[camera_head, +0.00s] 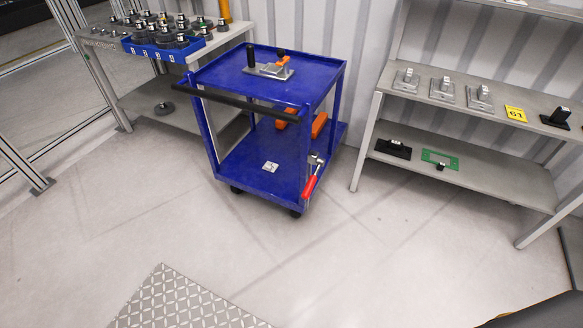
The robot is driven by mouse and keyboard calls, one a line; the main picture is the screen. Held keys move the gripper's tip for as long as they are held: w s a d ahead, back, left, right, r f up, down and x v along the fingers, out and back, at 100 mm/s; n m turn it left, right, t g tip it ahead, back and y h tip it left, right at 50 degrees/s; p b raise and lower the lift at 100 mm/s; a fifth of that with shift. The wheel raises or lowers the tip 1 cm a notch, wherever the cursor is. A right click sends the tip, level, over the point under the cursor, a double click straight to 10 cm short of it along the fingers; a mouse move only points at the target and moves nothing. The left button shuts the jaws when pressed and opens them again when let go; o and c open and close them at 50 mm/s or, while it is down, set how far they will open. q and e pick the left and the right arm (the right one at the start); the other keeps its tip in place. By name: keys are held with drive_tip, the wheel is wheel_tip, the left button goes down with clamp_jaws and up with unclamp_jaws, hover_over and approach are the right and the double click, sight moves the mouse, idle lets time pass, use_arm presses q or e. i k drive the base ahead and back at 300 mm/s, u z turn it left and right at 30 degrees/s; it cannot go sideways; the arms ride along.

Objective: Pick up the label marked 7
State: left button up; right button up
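I cannot make out a label marked 7 in the head view. A yellow label (516,113) with dark characters, which look like 61, lies on the upper shelf of the right rack. A small pale plate or tag (270,166) lies on the lower deck of the blue cart; any mark on it is too small to read. Small white tags with dark marks show on the front of the blue tray (165,50), also too small to read. Neither of my grippers is in view.
The blue cart (230,172) stands mid-view, with a clamp fixture (270,70) on top. The grey rack (450,180) at right holds several metal fixtures. A table (100,42) at left holds tool holders. The floor in front is clear, with a patterned plate (180,303).

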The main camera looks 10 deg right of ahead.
sight(270, 166)
drive_tip(key=z, duration=1.75)
drive_tip(key=i, duration=2.35)
drive_tip(key=u, duration=3.65)
